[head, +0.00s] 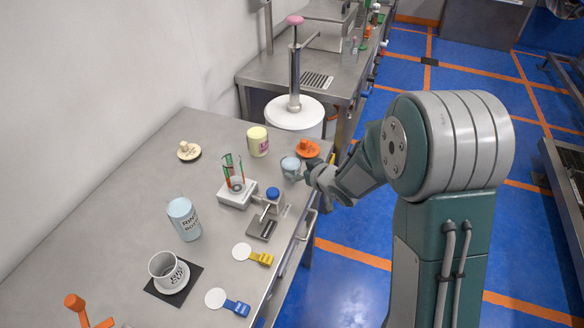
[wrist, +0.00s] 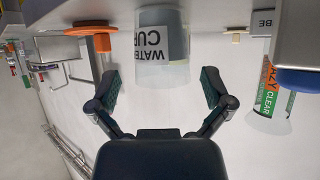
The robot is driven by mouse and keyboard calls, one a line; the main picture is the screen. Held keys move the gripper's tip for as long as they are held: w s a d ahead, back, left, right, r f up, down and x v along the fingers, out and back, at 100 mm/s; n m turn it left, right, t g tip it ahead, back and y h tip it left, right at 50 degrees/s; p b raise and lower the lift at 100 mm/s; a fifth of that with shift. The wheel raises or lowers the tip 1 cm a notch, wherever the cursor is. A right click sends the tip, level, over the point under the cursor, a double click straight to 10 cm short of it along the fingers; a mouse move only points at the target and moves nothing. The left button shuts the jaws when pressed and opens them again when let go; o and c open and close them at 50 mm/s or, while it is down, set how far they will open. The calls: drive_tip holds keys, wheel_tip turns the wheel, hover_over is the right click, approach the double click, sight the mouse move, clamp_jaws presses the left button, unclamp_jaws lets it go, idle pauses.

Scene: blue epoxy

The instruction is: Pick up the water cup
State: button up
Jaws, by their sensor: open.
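The water cup (head: 290,166) is a pale translucent cup standing on the steel table near its right edge. In the wrist view, which looks upside down, the water cup (wrist: 150,68) shows a white label with black letters. My gripper (wrist: 160,88) is open, with one dark finger on either side and the cup centred ahead, between or just beyond the fingertips. Neither finger clearly touches it. In the head view the gripper is small beside the cup and its fingers are hard to make out.
An orange knobbed piece (head: 307,149) stands close behind the cup, with a cream jar (head: 257,142) to its left. The table's far left is mostly clear.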

sight(296, 168)
drive_tip(key=x, duration=0.4)
drive_tip(key=shift+a+r, duration=0.2)
drive_tip(key=shift+a, duration=0.15)
drive_tip(key=shift+w+f, duration=0.2)
drive_tip(key=shift+w, duration=0.2)
drive_tip(key=shift+d, duration=0.1)
drive_tip(key=c, duration=0.9)
drive_tip(key=shift+a, duration=0.2)
drive_tip(key=shift+c, duration=0.5)
